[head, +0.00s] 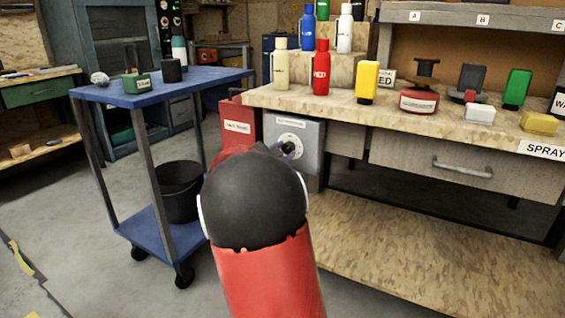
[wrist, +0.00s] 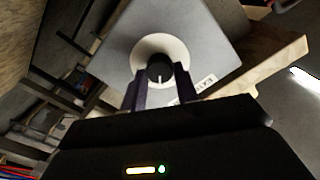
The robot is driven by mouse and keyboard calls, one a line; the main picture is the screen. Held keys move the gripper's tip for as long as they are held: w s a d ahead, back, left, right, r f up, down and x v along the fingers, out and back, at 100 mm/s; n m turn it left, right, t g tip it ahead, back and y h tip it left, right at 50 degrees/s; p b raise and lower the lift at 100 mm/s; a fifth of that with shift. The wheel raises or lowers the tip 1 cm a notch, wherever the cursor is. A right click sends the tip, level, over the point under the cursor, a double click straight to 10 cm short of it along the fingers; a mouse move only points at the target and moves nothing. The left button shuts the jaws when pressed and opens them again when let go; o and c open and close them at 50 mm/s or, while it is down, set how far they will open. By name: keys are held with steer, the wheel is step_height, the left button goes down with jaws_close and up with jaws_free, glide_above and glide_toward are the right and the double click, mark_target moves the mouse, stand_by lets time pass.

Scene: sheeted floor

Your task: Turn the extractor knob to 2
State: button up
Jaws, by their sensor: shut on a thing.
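The extractor box (head: 308,136) is a grey panel under the left end of the workbench, with a white dial and a label above it. In the wrist view the grey box (wrist: 200,40) fills the upper middle, with a white round dial (wrist: 145,49). The black knob (wrist: 160,66) with a white pointer mark sits on the dial. My gripper (wrist: 160,78) has its two dark fingers shut on the knob, one on each side. In the head view my arm hides part of the box, and my gripper (head: 288,148) reaches the dial. The dial's numbers are too small to read.
A blue cart (head: 160,88) stands at the left with a black bucket (head: 180,190) on its lower shelf. The workbench (head: 440,118) carries several bottles and tools. A red box (head: 238,127) is beside the extractor box.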

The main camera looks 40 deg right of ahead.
steer(key=shift+f+m+b, duration=0.1)
steer(key=shift+m+b, duration=2.65)
steer(key=shift+m, duration=0.55)
steer(key=o, duration=1)
steer(key=shift+v, duration=3.9)
